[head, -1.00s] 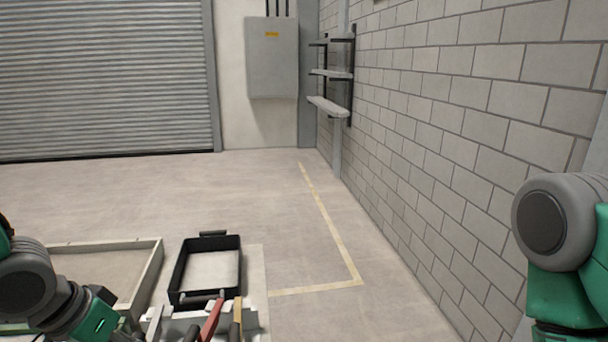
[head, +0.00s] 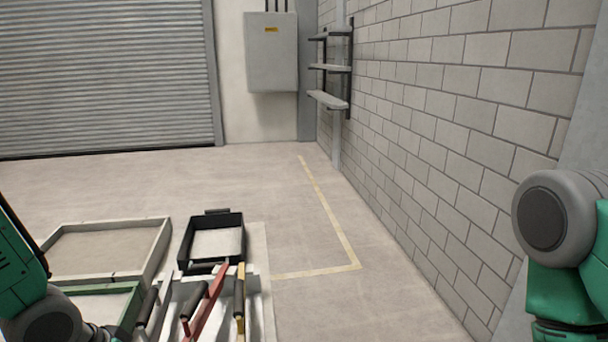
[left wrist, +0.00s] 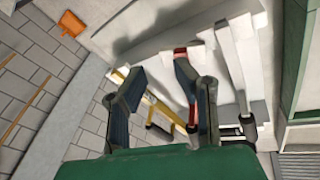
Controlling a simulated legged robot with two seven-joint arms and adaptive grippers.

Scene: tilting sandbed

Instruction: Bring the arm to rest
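My left arm (head: 25,280) shows at the lower left in the head view, bent beside the sandbed; its gripper is outside that view. In the left wrist view my left gripper (left wrist: 160,68) has its two dark fingers apart, with nothing seen between them. Beyond them are a red tool (left wrist: 190,100) and a yellow tool (left wrist: 165,124) on a white stand. I cannot tell how far they are from the fingers. My right arm (head: 560,260) shows at the right edge in the head view; its gripper is not in view.
Red (head: 208,308) and yellow (head: 240,300) tools with dark grips lie at the bottom of the head view. A black tray (head: 184,246) stands behind them, with the sandbed frame (head: 160,250) left of it. A block wall (head: 440,140) runs along the right. Floor between is clear.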

